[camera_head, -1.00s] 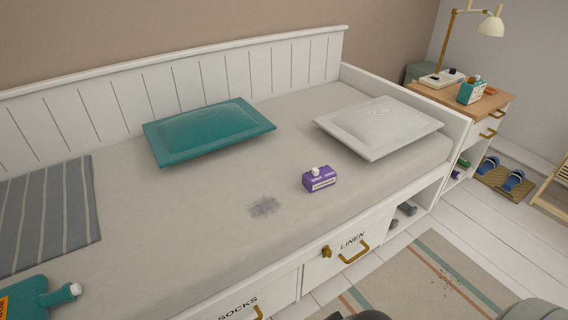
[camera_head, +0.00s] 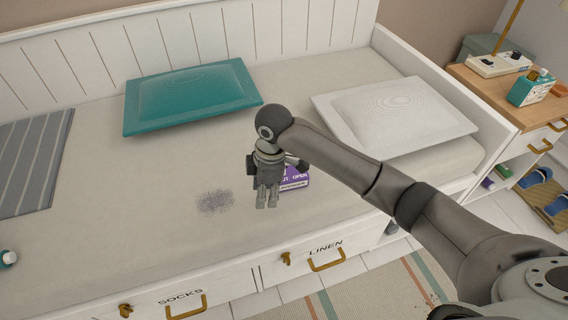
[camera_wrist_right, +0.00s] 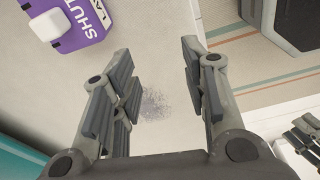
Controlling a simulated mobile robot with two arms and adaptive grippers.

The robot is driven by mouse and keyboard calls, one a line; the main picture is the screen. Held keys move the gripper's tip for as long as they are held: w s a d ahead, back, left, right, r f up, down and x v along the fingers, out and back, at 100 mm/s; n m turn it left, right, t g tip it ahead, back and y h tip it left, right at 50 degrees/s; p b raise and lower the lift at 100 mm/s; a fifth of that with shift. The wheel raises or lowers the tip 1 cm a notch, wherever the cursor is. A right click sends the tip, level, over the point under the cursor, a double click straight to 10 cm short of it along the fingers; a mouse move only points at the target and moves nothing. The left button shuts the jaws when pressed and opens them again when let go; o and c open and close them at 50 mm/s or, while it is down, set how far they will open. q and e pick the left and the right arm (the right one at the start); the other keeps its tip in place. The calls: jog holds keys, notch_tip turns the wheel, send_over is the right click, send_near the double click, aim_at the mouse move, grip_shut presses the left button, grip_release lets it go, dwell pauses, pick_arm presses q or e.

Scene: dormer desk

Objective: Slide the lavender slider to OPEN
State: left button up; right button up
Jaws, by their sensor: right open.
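The purple slider box (camera_head: 294,180) lies on the daybed mattress, partly hidden behind my right gripper in the head view. In the right wrist view the box (camera_wrist_right: 90,22) is at the upper left, with a white slider knob (camera_wrist_right: 46,27) near the word "SHUT". My right gripper (camera_head: 267,203) points down over the mattress, just left of the box in the head view. Its fingers (camera_wrist_right: 160,95) are spread with nothing between them.
A grey smudge (camera_head: 215,201) marks the mattress left of my gripper. A teal pillow (camera_head: 190,95) and a white pillow (camera_head: 395,115) lie behind. The bed's front edge has LINEN and SOCKS drawers. The mattress around the smudge is clear.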

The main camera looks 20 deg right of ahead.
jog(key=w+d+r+n+h, duration=0.1)
jog(key=w+d+r, duration=0.6)
jog(key=r, duration=0.2)
notch_tip(320, 180, down, 7)
jog(key=shift+w+d+f+b, duration=0.1)
jog(key=shift+w+b, duration=0.05)
jog(key=shift+b, duration=0.9)
notch_tip(320, 180, down, 2)
jog(key=shift+f, duration=0.1)
pick_arm(q)
jog(key=shift+w+d+f+t+h+b, duration=0.1)
jog(key=shift+w+d+t, duration=0.1)
jog(key=shift+w+t, duration=0.45)
jog(key=shift+w+d+f+t+h+b, duration=0.1)
jog(key=shift+w+d+t, duration=0.1)
jog(key=shift+w, duration=0.75)
jog(key=shift+w+d+f+t+h+b, duration=0.1)
jog(key=shift+w+d+t, duration=0.1)
jog(key=shift+w+t, duration=0.45)
pick_arm(e)
jog(key=shift+f, duration=0.3)
pick_arm(q)
jog(key=shift+w, duration=0.15)
pick_arm(e)
grip_shut()
